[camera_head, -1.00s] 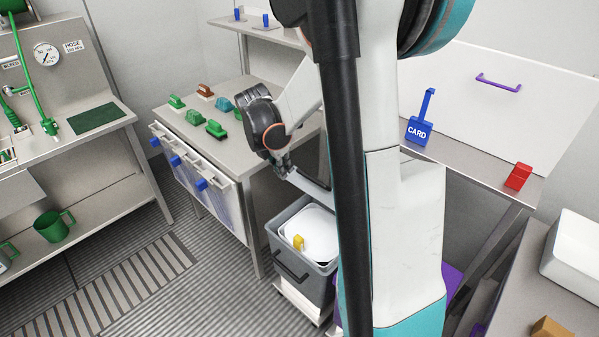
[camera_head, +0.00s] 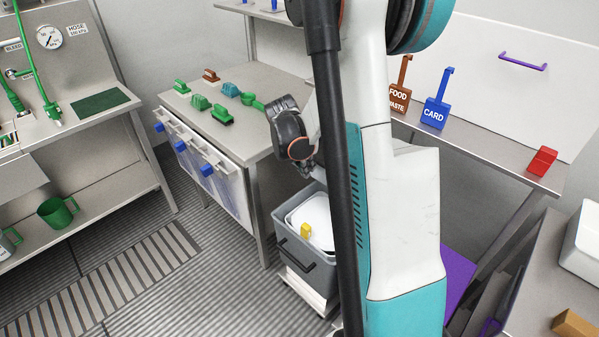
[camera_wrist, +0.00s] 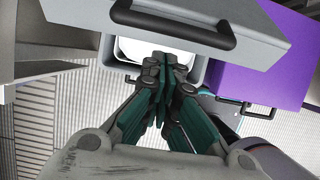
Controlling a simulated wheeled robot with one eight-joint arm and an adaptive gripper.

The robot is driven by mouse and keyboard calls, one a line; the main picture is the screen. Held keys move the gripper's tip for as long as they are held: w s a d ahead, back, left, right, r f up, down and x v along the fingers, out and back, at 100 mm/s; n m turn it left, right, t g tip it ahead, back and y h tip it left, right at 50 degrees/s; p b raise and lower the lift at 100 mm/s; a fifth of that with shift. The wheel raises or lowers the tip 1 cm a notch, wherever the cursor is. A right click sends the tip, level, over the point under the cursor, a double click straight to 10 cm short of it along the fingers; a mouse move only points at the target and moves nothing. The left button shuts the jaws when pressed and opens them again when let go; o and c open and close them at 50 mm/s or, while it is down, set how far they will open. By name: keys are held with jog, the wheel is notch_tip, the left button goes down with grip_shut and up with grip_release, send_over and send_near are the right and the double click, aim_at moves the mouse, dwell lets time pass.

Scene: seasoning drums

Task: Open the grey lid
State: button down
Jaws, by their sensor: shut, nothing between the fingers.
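A grey panel with a black bar handle, which looks like the grey lid (camera_wrist: 255,35), fills the top of the wrist view. I cannot pick it out in the head view, where my arm hides much of that area. My gripper (camera_wrist: 164,62) is shut and empty, its fingertips pointing below the lid's handle with no clear contact. In the head view my gripper (camera_head: 308,172) is above the grey bin (camera_head: 299,262), near the table's corner. A white lining and a yellow piece (camera_head: 306,230) show in the bin.
A purple box (camera_wrist: 245,75) with a black handle stands to the right in the wrist view. The steel table (camera_head: 258,72) holds green, teal and brown brushes. Striped floor is clear at lower left.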

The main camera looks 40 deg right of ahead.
jog(key=shift+d+r, duration=0.1)
jog(key=shift+d, duration=0.5)
jog(key=d+r+y+p, duration=0.2)
jog(key=d+r, duration=0.1)
jog(key=d, duration=0.3)
jog(key=w+d+r+y+p, duration=0.1)
jog(key=d+r+y+p, duration=0.1)
jog(key=d, duration=0.5)
notch_tip(320, 180, up, 2)
jog(key=shift+r+p, duration=0.25)
jog(key=shift+p, duration=0.4)
jog(key=shift+w, duration=0.1)
